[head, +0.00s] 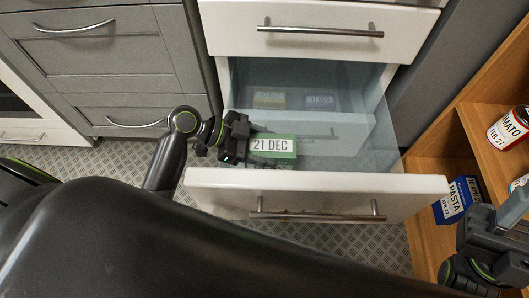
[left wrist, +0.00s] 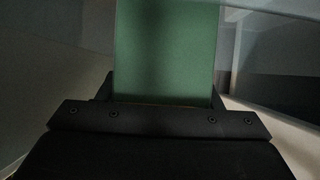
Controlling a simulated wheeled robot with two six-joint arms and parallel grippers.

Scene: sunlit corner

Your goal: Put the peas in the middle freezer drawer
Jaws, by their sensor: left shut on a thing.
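A green box with a white label reading "21 DEC" (head: 273,146), which I take for the peas, is in my left gripper (head: 247,143). The gripper is shut on the box's left end. In the left wrist view the green box (left wrist: 165,50) stands out between the fingers. In the head view the box appears over the front part of the open freezer drawer (head: 300,182); I cannot tell whether it touches the drawer floor. The drawer has a white front and clear sides. My right gripper (head: 497,232) is at the right edge, partly cut off, its jaws unclear.
Grey cabinets (head: 110,60) stand left. A wooden shelf (head: 430,212) at right holds a pasta box (head: 455,202) and a tomato can (head: 510,128).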

